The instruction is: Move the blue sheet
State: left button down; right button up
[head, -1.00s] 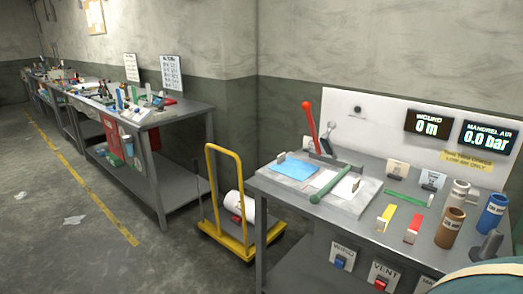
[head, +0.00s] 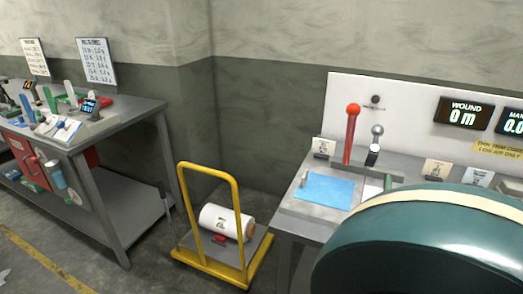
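The blue sheet (head: 328,189) lies flat on the grey plate (head: 308,209) at the left end of the right-hand bench. Its whole upper face shows, and nothing is seen touching it. A small pale upright piece stands at its far left corner. Neither of my grippers shows in the head view. A large dark green rounded form with a cream band fills the lower right and hides much of the bench; I cannot tell what it is.
A red-knobbed lever (head: 351,135) and a grey-knobbed lever (head: 376,140) stand behind the sheet. A yellow trolley (head: 238,195) carrying a white roll (head: 226,222) stands left of the bench.

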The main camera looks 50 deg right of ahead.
aim_at(332, 192)
jog(key=i, duration=1.7)
jog(key=i+z, duration=0.35)
jog(key=i+j+z, duration=0.1)
jog(key=z, duration=0.25)
jog(key=i+j+z, duration=0.3)
jog(key=l+z, duration=0.1)
jog(key=z, duration=1.75)
